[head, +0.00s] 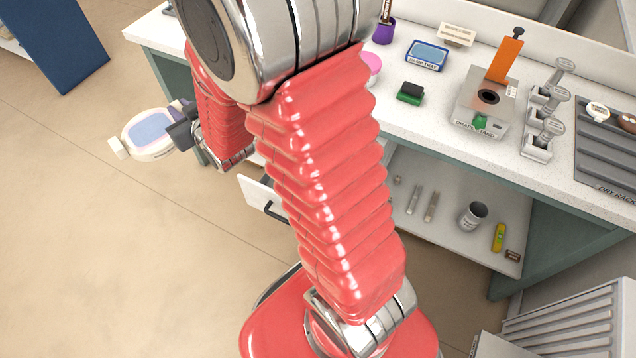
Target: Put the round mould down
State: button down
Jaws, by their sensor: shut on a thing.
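The round mould (149,132), as far as I can tell, is a white rounded dish with a pale blue inside and a small white block at its left end. My gripper (177,122) is shut on its right side. It holds the mould out over the bare floor, left of the workbench. My dark gripper body and red arm hide part of the jaws, so the exact grip is hard to see.
The white workbench (555,179) bears a damp tray (427,56), a drape stand (484,110) with an orange piece, metal clamp-like pieces (545,110) and a dry rack (600,160). A drawer (259,197) stands open. A lower shelf (450,205) holds small items. Left floor is clear.

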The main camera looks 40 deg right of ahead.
jog(key=s+d+f+m+h, duration=0.1)
jog(key=s+d+f, duration=0.35)
jog(key=d, duration=0.45)
jog(key=s+d+f+m+h, duration=0.1)
jog(key=s+d+f, duration=0.2)
jog(key=d+f, duration=0.45)
jog(key=s+d+f+h, duration=0.1)
jog(key=s+d+f, duration=0.25)
jog(key=d, duration=0.65)
jog(key=s+d+f+m+g+h, duration=0.1)
jog(key=s+d+f, duration=0.3)
jog(key=s, duration=0.3)
jog(key=s+d+f+m+h, duration=0.1)
jog(key=s+d+f, duration=0.25)
jog(key=s, duration=0.45)
jog(key=s+f, duration=0.2)
jog(key=f, duration=0.5)
jog(key=s+f+m+h, duration=0.1)
jog(key=s+f, duration=0.2)
jog(key=f, duration=0.5)
jog(key=shift+w+d, duration=0.1)
jog(key=x, duration=0.4)
jog(key=f+x, duration=0.1)
jog(key=x, duration=0.3)
jog(key=f+x, duration=0.1)
jog(key=x, duration=0.3)
jog(key=shift+s+f, duration=0.15)
jog(key=shift+s, duration=0.3)
